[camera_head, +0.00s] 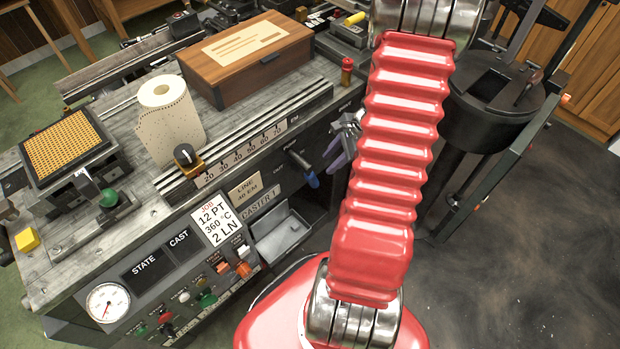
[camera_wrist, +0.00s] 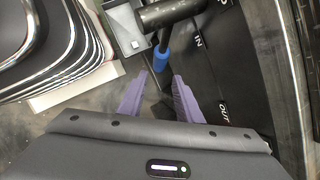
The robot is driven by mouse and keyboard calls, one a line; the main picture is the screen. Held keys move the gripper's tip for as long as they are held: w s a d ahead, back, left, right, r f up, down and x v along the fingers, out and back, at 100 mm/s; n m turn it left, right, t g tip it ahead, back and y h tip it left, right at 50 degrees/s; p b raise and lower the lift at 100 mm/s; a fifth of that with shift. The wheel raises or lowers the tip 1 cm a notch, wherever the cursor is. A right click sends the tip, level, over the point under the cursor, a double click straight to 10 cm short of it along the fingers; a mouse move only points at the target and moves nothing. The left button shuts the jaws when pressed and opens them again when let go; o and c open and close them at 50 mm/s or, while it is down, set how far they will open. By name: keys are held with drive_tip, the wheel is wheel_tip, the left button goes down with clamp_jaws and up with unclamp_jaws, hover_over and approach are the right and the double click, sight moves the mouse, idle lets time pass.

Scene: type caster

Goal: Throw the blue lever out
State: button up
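The blue lever (camera_head: 312,180) sticks out from the machine's front, on a dark shaft with a blue grip. In the wrist view its blue grip (camera_wrist: 161,58) lies just beyond my fingertips, near the gap between them, not clasped. My gripper (camera_wrist: 160,76) is open and empty, its two purple fingers apart. In the head view my gripper (camera_head: 337,150) is right of the lever and partly hidden by my red arm.
A grey tray (camera_head: 280,236) sits on the machine's front below the lever. A dial knob (camera_head: 185,156) and a red-capped item (camera_head: 346,72) are along the top edge. A dark round pot (camera_head: 495,105) stands to the right. Dark floor is clear at lower right.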

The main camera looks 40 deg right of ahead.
sight(312, 180)
drive_tip(key=shift+x, duration=6.9)
drive_tip(key=shift+w+a, duration=0.1)
drive_tip(key=shift+w, duration=0.05)
clamp_jaws()
